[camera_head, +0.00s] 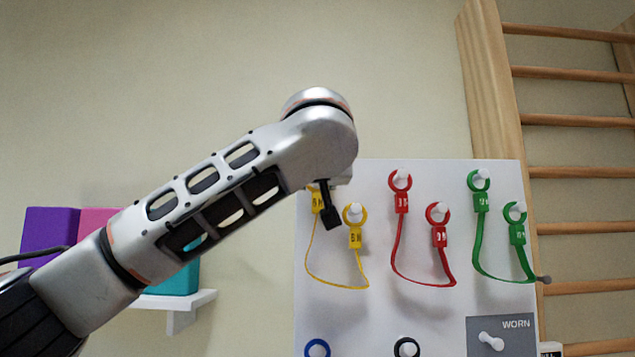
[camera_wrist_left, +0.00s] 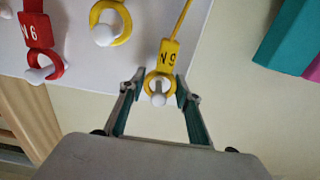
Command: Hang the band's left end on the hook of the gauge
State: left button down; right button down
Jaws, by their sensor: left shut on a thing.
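The yellow band (camera_head: 337,285) hangs in a loop on the white board. Its right end ring (camera_head: 355,215) is on a white peg. Its left end (camera_head: 317,200) is partly hidden by my arm. My left gripper (camera_head: 326,203) is at that left end, mostly hidden by its own wrist. In the wrist view my left gripper (camera_wrist_left: 159,87) is shut on the yellow end ring (camera_wrist_left: 161,82), one finger on each side. A white peg tip (camera_wrist_left: 158,99) shows at the ring; whether the ring still rests on it I cannot tell. I cannot make out a gauge. My right gripper is out of view.
A red band (camera_head: 422,280) and a green band (camera_head: 500,278) hang to the right. Blue (camera_head: 317,348) and black (camera_head: 406,348) rings show below. A grey "WORN" panel (camera_head: 516,342) has a peg. Wooden wall bars (camera_head: 570,175) stand right; a white shelf (camera_head: 185,302) with coloured blocks is left.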

pick_arm(q)
jog(key=shift+r, duration=0.5)
jog(key=shift+s, duration=0.1)
dwell(0.6)
jog(key=shift+s+f+b, duration=0.1)
jog(key=shift+s+b, duration=0.65)
jog(key=shift+b, duration=0.3)
jog(key=shift+s+b, duration=1.35)
jog(key=shift+s, duration=0.05)
jog(key=s+b, duration=0.2)
jog(key=s, duration=0.1)
